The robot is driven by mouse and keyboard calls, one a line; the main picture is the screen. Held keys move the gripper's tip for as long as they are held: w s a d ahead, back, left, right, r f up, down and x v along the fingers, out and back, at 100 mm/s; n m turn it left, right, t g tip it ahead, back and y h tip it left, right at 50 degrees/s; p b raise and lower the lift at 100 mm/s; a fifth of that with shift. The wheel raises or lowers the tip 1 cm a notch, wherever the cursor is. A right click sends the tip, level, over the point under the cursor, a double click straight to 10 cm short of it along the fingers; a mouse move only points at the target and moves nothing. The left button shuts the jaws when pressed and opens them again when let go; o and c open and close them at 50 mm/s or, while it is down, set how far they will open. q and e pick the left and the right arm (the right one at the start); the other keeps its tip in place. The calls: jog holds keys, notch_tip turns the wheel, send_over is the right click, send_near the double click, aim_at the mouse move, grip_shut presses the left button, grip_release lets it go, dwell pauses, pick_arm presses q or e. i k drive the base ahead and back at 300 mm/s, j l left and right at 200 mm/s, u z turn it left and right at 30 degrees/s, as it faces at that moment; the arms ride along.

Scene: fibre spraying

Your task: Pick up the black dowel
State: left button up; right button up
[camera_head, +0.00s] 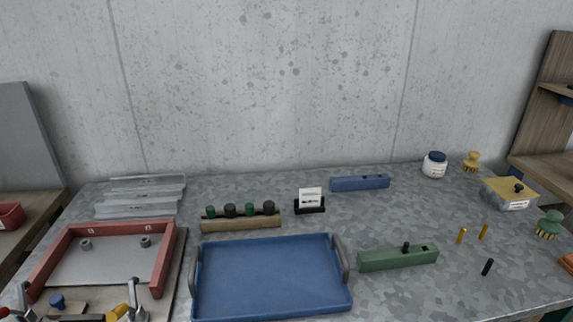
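A small black dowel (487,267) is on the grey mottled tabletop (440,295) at the right in the head view. It looks upright, leaning slightly in the picture, with nothing touching it. Two brass-coloured dowels, one on the left (461,236) and one on the right (484,232), are just behind it. A green block (385,260) with a black knob lies to its left. Neither of my grippers shows in the head view.
A blue tray (270,309) with grey handles lies at the front middle. A red-framed fixture (70,250) stands at the left. A yellow-lidded box (511,192) and a green brush (549,224) are at the right. The table around the black dowel is clear.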

aim_at(488, 265)
jog(key=i+l+z, duration=0.2)
jog(key=l, duration=0.2)
jog(key=i+l+z, duration=0.1)
jog(key=l+z, duration=0.15)
jog(key=l, duration=0.15)
jog(key=i+l+z, duration=0.2)
jog(key=l, duration=0.15)
jog(key=i+l+z, duration=0.2)
jog(key=i+l, duration=0.05)
jog(key=l, duration=0.05)
